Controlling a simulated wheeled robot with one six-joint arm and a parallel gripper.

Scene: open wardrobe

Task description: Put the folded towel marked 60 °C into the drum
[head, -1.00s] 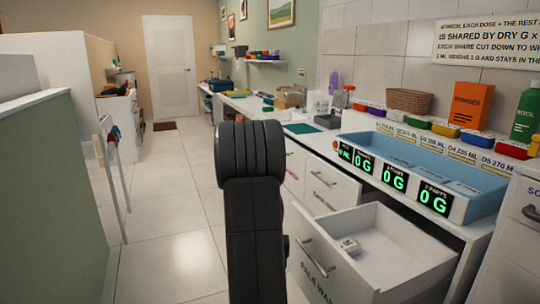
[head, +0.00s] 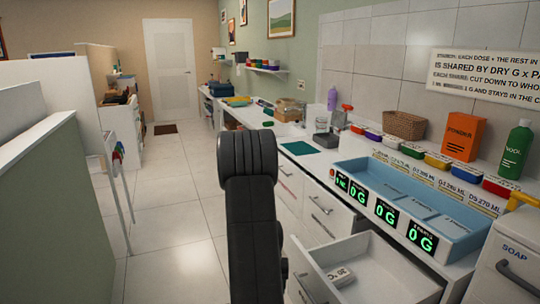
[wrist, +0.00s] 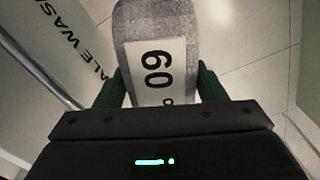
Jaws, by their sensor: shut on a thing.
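In the wrist view, my gripper (wrist: 160,86) is shut on a grey folded towel (wrist: 160,20). The towel has a white label reading 60, with part of a degree sign; its lower end is cut off by the gripper body. The dark green fingers press on both sides of it. The towel is held above the pale tiled floor, beside a white drawer front marked with lettering like "pale wash" (wrist: 62,45). In the head view, my dark arm hides the gripper and towel. I see no drum in either view.
An open white drawer (head: 395,270) at the lower right holds a small white item marked 30 (head: 341,275). Above it are a blue tray (head: 430,200) and displays reading 0 G. A green partition (head: 45,220) stands left. The tiled aisle (head: 165,210) between is clear.

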